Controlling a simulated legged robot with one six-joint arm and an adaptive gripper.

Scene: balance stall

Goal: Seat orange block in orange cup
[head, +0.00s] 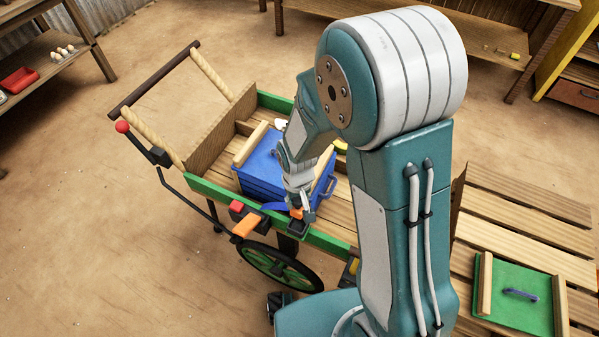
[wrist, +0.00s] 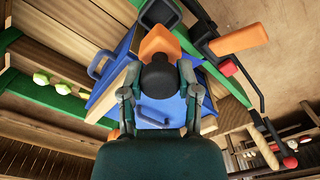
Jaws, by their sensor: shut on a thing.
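My gripper (wrist: 157,88) is shut on the dark knob of the orange block (wrist: 158,43); the block's orange end sticks out past the fingertips. In the head view my gripper (head: 299,203) is over the near side of the cart, with the orange block (head: 297,213) at its tip. A dark, square, open-topped cup (head: 298,229) lies just below the block there; in the wrist view this cup (wrist: 160,11) shows just beyond the block. I cannot tell whether they touch. An orange piece (head: 246,225) projects from the cart's side to the left; which holder is the orange cup is unclear.
The wooden cart's green side rail (head: 215,193) runs close by. A blue box (head: 262,160) with wooden bars stands in the cart behind my gripper. A red piece (head: 236,206) is beside the orange one. A slatted table with a green panel (head: 515,295) stands at right.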

